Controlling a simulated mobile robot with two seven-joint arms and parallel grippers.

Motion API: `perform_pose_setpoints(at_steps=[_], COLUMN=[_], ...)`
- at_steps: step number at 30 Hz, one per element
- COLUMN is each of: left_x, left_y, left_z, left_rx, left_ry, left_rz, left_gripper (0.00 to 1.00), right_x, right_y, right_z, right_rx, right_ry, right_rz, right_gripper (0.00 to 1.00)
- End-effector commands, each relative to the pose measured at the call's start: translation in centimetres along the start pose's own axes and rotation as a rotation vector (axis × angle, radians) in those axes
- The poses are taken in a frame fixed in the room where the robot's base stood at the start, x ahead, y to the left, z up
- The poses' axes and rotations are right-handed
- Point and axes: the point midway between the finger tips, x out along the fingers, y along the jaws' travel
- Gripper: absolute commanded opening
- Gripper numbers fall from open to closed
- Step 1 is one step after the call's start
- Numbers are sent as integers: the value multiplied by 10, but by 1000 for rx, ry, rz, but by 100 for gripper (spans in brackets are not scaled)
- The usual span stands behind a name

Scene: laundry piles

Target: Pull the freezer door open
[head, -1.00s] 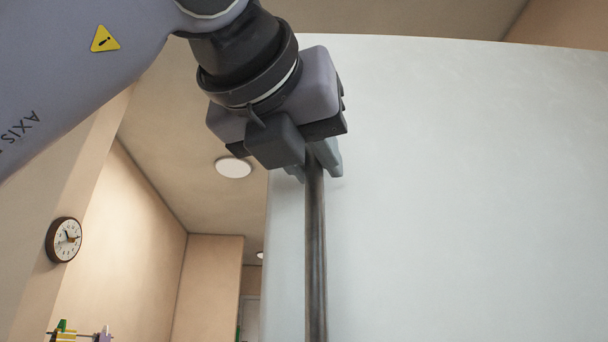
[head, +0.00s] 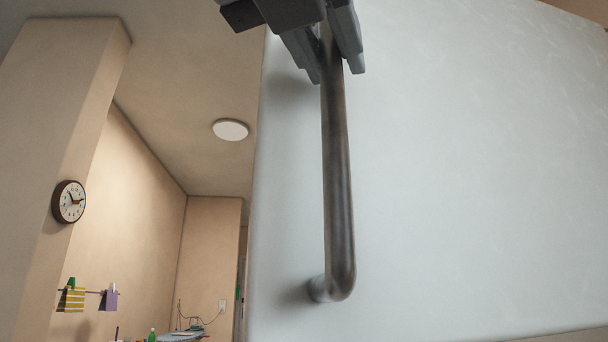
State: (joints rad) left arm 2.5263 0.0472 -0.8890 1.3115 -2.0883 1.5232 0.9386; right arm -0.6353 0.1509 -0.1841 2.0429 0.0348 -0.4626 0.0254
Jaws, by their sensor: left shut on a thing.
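The freezer door (head: 460,190) is a broad pale panel that fills the right of the head view. Its handle (head: 338,180) is a dark metal vertical bar near the door's left edge, bent back into the door at its lower end. My left gripper (head: 334,65) is at the top of the view, with its fingers on either side of the upper part of the bar, shut on it. Most of that gripper and its arm are cut off by the top edge. I cannot tell from this view whether the door stands ajar. My right gripper is not in view.
To the left is a beige wall with a round clock (head: 69,202) and a small rail with colourful items (head: 75,298). A ceiling lamp (head: 230,130) hangs beyond. A cluttered surface (head: 182,336) shows low down. The space left of the door looks open.

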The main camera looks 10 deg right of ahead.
Motion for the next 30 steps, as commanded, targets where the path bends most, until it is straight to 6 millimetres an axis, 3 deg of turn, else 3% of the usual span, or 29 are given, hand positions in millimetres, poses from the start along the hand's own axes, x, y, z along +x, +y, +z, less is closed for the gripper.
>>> perform_pose_setpoints(at_steps=[11,12,13,23,30], left_x=[-1,-1,-1,-3,-38], left_y=[-2,-2,-2,-1,-1], left_z=[2,2,2,0,1], left_rx=[-1,-1,-1,-1,0], left_ry=[-5,-5,-5,-2,-6], left_rz=[-5,-5,-5,-2,-2], left_gripper=[0,37,42,42,42], right_x=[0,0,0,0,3], right_y=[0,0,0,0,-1], right_z=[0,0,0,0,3], right_rx=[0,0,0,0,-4], right_ry=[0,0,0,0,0], right_rz=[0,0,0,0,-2], right_gripper=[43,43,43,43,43])
